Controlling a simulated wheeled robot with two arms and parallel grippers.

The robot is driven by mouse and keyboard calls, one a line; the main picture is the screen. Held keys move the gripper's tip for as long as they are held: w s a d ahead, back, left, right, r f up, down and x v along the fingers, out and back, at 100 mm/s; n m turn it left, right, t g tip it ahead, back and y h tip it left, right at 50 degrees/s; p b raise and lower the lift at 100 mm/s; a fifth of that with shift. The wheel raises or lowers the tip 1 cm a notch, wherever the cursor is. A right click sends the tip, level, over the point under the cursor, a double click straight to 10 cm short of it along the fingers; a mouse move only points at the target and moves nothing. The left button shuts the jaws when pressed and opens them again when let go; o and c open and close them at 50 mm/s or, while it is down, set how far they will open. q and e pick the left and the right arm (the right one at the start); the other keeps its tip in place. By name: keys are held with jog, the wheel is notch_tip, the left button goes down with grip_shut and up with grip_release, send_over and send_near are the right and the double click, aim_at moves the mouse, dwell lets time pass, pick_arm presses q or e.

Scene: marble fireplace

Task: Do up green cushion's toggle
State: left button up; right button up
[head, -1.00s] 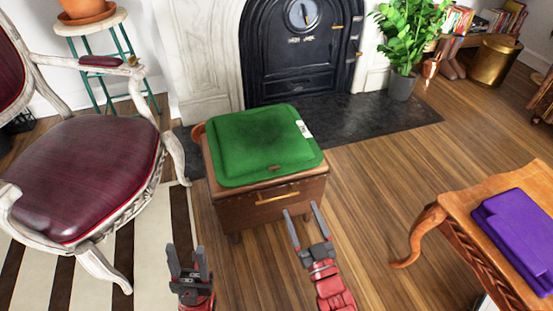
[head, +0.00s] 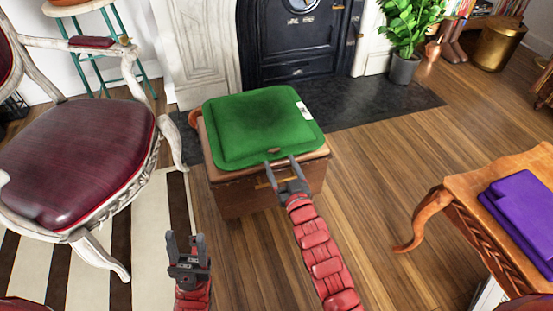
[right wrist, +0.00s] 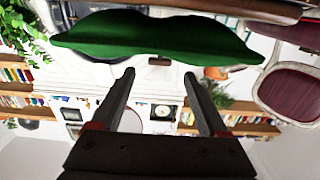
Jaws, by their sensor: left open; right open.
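The green cushion (head: 262,122) lies on a brown wooden box stool (head: 245,195), with a white label on its right edge. Its small brown toggle (head: 273,150) is at the middle of the front edge. My right gripper (head: 280,161) is open and empty just in front of the toggle, one finger on either side of it. In the right wrist view the cushion (right wrist: 150,36) spans the top and the toggle (right wrist: 158,61) shows between the fingertips (right wrist: 159,74). Whether the toggle is fastened is too small to tell. My left gripper (head: 185,237) is open and empty, low over the floor.
A white-framed chair with a maroon seat (head: 80,160) stands at the left on a striped rug (head: 60,265). A wooden table (head: 468,190) with a purple folded item (head: 525,210) is at the right. A black fireplace (head: 300,45) stands behind. Floor between stool and table is clear.

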aim_at(274, 151)
jog(key=shift+b+x, duration=0.5)
jog(key=shift+x, duration=1.65)
